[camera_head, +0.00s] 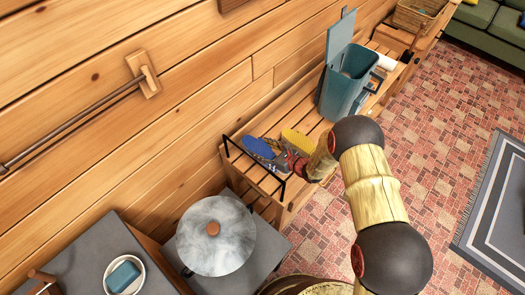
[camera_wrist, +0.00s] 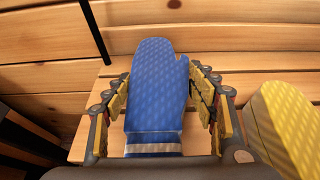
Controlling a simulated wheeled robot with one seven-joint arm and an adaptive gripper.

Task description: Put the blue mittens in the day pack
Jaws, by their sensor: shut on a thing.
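The blue mittens (camera_head: 258,147) are at the near end of the slatted wooden bench, and only one mitten shape shows. In the wrist view the blue mitten (camera_wrist: 156,75) has a white-striped cuff and lies between both fingers. My gripper (camera_head: 279,161) is shut on it; it also shows in the wrist view (camera_wrist: 160,90). I cannot tell whether the mitten touches the bench. A teal, open-topped container with a raised flap (camera_head: 345,82), seemingly the day pack, stands upright farther along the bench.
A yellow object (camera_head: 298,141) lies just right of the mitten, close to my gripper; it also shows in the wrist view (camera_wrist: 285,120). A black rail (camera_head: 256,168) edges the bench end. A lidded pot (camera_head: 215,245) stands nearer. A wicker basket (camera_head: 418,16) is at the far end.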

